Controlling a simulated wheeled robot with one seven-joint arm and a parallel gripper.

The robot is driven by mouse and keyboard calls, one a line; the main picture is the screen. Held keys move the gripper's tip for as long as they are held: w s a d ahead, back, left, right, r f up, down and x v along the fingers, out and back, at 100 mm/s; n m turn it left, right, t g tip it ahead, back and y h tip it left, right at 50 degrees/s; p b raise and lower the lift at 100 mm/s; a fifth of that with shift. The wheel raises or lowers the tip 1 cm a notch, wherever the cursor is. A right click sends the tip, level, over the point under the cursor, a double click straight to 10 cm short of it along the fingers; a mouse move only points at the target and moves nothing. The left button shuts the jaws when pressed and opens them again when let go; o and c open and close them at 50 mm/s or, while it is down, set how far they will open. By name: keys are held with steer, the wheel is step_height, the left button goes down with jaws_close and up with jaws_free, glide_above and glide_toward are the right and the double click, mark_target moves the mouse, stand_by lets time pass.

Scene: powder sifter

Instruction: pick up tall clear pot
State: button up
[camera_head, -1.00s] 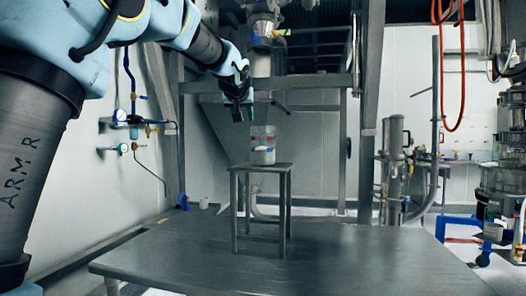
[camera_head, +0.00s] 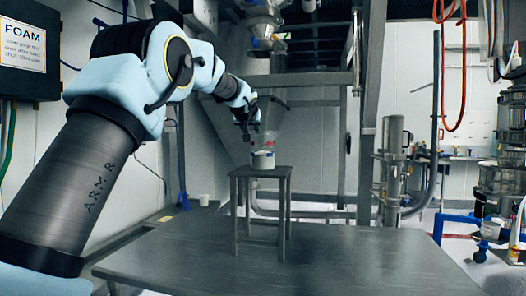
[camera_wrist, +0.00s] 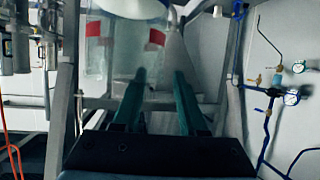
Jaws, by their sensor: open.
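The tall clear pot (camera_head: 266,144) stands on the small metal stool (camera_head: 260,171) in the head view. Its walls are see-through and something white shows in its lower part. In the wrist view the pot (camera_wrist: 120,56) fills the upper middle, with two red marks on it and the white part at the top edge. My gripper (camera_head: 252,137) is at the upper left side of the pot in the head view. In the wrist view its two dark green fingers (camera_wrist: 160,76) are apart and point toward the pot. Whether they touch it cannot be told.
The stool stands on a wide metal table (camera_head: 330,262) with much bare surface. A metal frame post (camera_head: 366,130) rises behind to the right. Above hangs a metal sifter outlet (camera_head: 264,30). A small white cup (camera_head: 204,200) is at the back left.

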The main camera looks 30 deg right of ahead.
steer(key=shift+c, duration=0.4)
jaws_close()
steer(key=shift+f, duration=0.15)
stand_by(0.9)
